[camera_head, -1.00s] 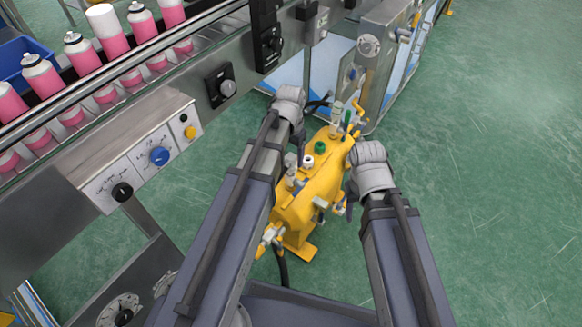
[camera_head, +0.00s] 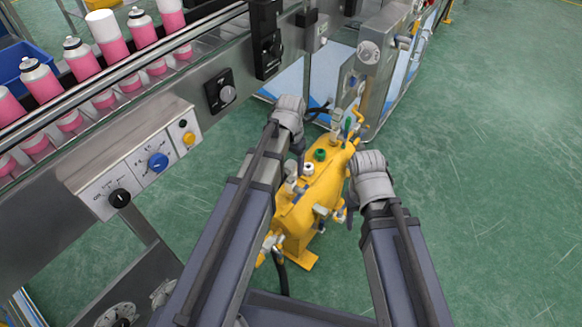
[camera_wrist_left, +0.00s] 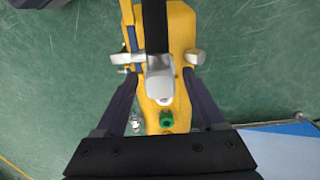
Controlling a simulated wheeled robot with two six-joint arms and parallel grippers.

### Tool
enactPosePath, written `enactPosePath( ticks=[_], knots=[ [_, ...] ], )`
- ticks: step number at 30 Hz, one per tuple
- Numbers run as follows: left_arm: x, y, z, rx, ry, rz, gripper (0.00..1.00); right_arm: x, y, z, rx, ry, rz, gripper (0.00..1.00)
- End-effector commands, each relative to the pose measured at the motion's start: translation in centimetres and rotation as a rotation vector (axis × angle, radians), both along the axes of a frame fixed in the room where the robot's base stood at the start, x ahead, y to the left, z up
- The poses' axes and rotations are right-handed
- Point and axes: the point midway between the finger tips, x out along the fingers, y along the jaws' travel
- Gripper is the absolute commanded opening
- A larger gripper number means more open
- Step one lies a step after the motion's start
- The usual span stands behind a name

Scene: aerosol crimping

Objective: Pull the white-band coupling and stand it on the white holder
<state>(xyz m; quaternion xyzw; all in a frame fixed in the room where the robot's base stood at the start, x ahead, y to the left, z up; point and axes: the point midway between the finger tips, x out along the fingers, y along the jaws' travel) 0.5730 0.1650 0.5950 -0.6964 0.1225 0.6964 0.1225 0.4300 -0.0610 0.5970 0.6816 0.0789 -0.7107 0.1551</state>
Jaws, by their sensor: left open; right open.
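A yellow machine (camera_head: 300,215) stands on the floor between my arms, with a green fitting (camera_head: 320,155) and a small white fitting (camera_head: 308,168), perhaps the white holder, on top. My left gripper (camera_head: 299,160) is over its left side, partly hidden by my wrist. In the left wrist view my left gripper (camera_wrist_left: 160,74) is open, its fingers on either side of a silver fitting (camera_wrist_left: 160,88) with a black bar or hose; contact is unclear. The green fitting also shows there (camera_wrist_left: 166,118). No white band is clearly visible. My right gripper (camera_head: 350,203) is open, right of the machine.
A conveyor (camera_head: 110,75) with pink cans and a control panel (camera_head: 140,165) with knobs line the left. A metal cabinet (camera_head: 375,70) stands behind the machine. Green floor (camera_head: 480,190) is clear to the right.

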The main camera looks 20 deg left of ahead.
Motion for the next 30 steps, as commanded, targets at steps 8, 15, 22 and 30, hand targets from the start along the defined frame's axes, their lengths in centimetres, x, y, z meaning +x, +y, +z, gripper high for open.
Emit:
enactPosePath(
  ticks=[8, 15, 22, 30],
  knots=[
    [0.00, 0.00, 0.00, 0.000, 0.000, 0.000, 0.53, 0.00, 0.00, 0.00, 0.000, 0.000, 0.000, 0.50],
    [0.00, 0.00, 0.00, 0.000, 0.000, 0.000, 0.26, 0.00, 0.00, 0.00, 0.000, 0.000, 0.000, 0.50],
    [0.00, 0.00, 0.00, 0.000, 0.000, 0.000, 0.00, 0.00, 0.00, 0.00, 0.000, 0.000, 0.000, 0.50],
    [0.00, 0.00, 0.00, 0.000, 0.000, 0.000, 0.00, 0.00, 0.00, 0.00, 0.000, 0.000, 0.000, 0.50]
  ],
)
